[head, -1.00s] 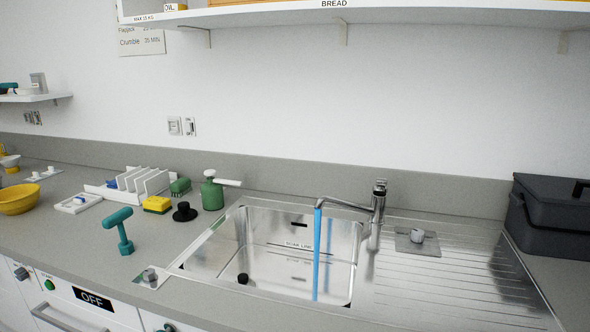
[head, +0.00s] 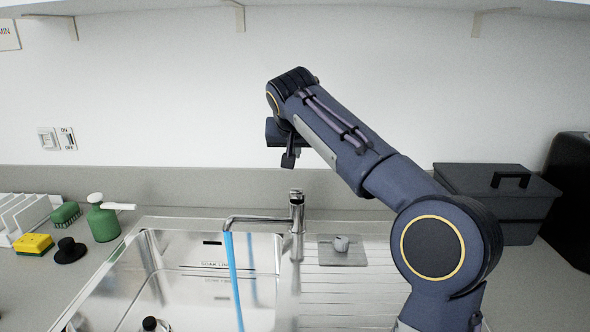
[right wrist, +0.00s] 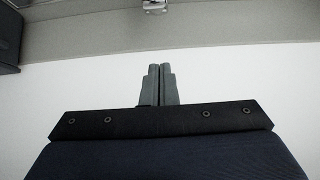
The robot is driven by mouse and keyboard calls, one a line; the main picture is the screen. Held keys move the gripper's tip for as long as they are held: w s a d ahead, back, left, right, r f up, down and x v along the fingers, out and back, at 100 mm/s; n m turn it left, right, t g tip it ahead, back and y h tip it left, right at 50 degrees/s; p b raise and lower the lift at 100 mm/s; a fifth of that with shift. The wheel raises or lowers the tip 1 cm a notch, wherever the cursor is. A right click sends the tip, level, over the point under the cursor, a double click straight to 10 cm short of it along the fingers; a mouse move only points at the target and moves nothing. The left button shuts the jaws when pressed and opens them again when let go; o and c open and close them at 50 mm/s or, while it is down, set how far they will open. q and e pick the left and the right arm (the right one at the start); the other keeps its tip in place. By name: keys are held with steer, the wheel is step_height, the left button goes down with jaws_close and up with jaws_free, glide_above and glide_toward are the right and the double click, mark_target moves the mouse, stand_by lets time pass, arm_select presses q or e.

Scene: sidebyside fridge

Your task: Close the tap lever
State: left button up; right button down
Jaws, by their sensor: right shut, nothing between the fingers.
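The chrome tap (head: 297,225) stands behind the sink, its spout reaching left. A blue stream of water (head: 233,280) runs from the spout into the sink (head: 185,300). The tap lever (head: 296,193) is the small chrome part on top of the tap. My right gripper (head: 288,160) points down above and slightly left of the lever in the head view, apart from it. It is shut and empty. Its closed fingers (right wrist: 160,67) show in the right wrist view, with part of the tap (right wrist: 155,5) at the top edge. My left gripper is not in view.
A dark lidded box (head: 490,205) stands on the counter at right. A green bottle (head: 102,220), yellow sponge (head: 34,244) and black plug-like object (head: 69,251) are at left. A grey plate with a knob (head: 342,248) lies right of the tap. A shelf hangs above.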

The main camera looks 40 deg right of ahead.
mark_target(297, 193)
steer(key=x, duration=1)
steer(key=shift+d+f, duration=0.1)
steer(key=shift+d, duration=0.05)
steer(key=shift+s+a+f+b, duration=0.25)
steer(key=shift+s+a+f, duration=0.05)
steer(key=shift+f, duration=0.15)
steer(key=shift+s+a+f+b, duration=0.2)
steer(key=shift+s+a+f, duration=0.1)
steer(key=shift+f, duration=0.2)
steer(key=shift+s+a+f, duration=0.1)
steer(key=shift+s+f, duration=0.1)
steer(key=shift+f, duration=0.25)
steer(key=shift+a, duration=0.1)
